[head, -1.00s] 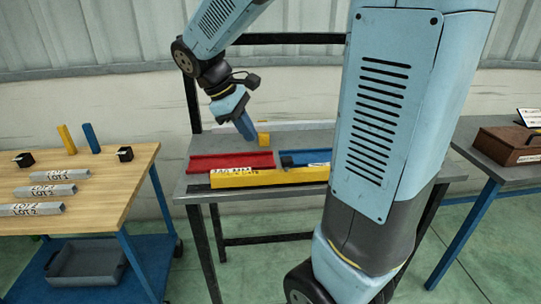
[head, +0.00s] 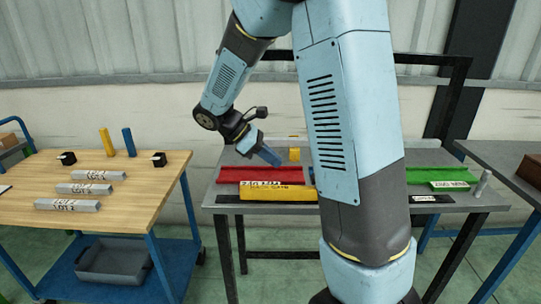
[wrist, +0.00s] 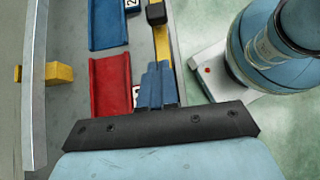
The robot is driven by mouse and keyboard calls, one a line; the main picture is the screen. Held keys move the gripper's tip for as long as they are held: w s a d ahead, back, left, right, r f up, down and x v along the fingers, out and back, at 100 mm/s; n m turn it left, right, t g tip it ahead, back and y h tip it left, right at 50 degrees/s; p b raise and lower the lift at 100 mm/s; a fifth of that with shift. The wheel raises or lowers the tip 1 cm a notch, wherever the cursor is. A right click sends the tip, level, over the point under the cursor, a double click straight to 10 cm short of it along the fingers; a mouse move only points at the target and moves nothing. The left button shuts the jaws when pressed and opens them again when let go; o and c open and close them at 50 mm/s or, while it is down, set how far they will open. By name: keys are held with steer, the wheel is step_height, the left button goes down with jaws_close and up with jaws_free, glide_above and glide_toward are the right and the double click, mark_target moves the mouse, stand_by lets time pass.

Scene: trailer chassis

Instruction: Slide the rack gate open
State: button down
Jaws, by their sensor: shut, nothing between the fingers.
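The gate looks like the long yellow bar (head: 278,193) with a white label, lying along the front of the rack on a black rail (head: 228,199). Its right part is hidden behind my arm. In the wrist view its yellow edge (wrist: 163,42) runs beyond my fingers, with a black piece (wrist: 156,13) at the far end. My gripper (head: 272,157) is shut and empty, pointing down and right above the red channel. In the wrist view its blue fingers (wrist: 157,72) overlap the yellow edge; I cannot tell whether they touch it.
Behind the bar lie a red channel (head: 262,174), a blue channel (wrist: 106,22) and a green channel (head: 435,175). A yellow block (head: 294,154) stands at the back. A grey cylinder (head: 482,184) stands at right. A wooden table (head: 140,190) with grey bars is at left.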

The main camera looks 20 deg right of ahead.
mark_target(300, 188)
steer(key=x, duration=0.6)
steer(key=shift+d+f, duration=0.1)
steer(key=shift+s+d, duration=0.25)
steer(key=shift+d, duration=0.3)
steer(key=shift+s+d, duration=0.2)
steer(key=shift+d, duration=0.35)
steer(key=shift+s+d, duration=0.25)
steer(key=shift+d, duration=0.5)
steer(key=shift+a, duration=0.1)
